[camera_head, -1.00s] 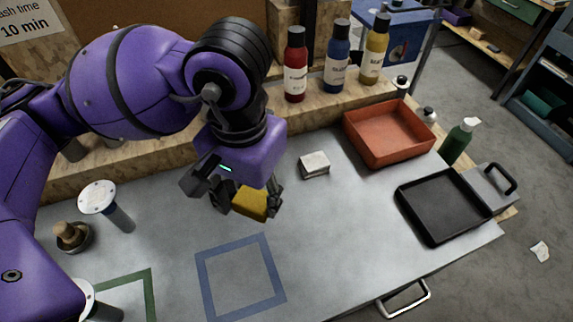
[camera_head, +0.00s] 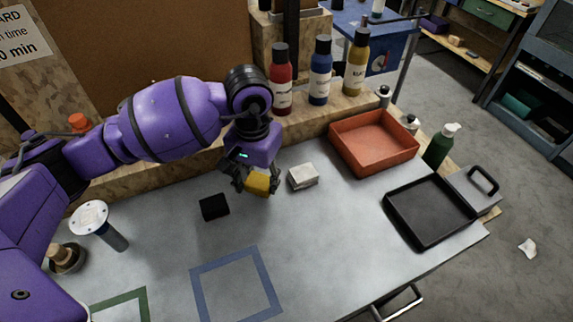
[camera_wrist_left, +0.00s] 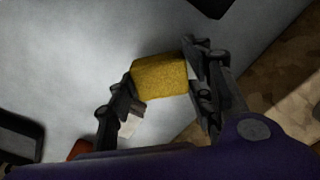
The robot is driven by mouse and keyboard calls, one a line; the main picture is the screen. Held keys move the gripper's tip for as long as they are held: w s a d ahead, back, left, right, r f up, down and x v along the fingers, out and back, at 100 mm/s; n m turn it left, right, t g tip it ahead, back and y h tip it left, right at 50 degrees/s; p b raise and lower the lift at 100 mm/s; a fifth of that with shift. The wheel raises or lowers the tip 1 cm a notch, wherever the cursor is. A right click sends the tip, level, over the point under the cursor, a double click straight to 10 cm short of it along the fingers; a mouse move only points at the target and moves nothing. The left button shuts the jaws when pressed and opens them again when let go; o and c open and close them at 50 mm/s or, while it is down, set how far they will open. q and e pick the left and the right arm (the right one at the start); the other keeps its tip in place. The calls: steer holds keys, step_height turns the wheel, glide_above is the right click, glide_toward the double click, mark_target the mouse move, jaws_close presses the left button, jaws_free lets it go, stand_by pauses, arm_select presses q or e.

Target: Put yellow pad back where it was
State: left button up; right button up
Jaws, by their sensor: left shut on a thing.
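The yellow pad (camera_head: 258,183) is held in my left gripper (camera_head: 257,186), between its two fingers. In the left wrist view the yellow pad (camera_wrist_left: 160,77) is gripped at its two ends by the fingers of my left gripper (camera_wrist_left: 165,85). The pad is over the table at its back middle. I cannot tell for sure whether its underside touches the surface. My right gripper is not in view.
A white block (camera_head: 303,177) lies just right of the held pad, and a black block (camera_head: 214,207) lies to its left. A red tray (camera_head: 374,143) and a black pan (camera_head: 430,212) are at the right. A blue square outline (camera_head: 237,286) is on the clear front surface.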

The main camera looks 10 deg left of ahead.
mark_target(259, 182)
arm_select(q)
steer(key=shift+s+f, duration=0.1)
steer(key=shift+f, duration=1.15)
steer(key=shift+f, duration=0.2)
steer(key=o, duration=1.1)
steer(key=shift+o, duration=0.2)
steer(key=shift+r, duration=0.1)
step_height(259, 182, up, 12)
steer(key=shift+r, duration=0.2)
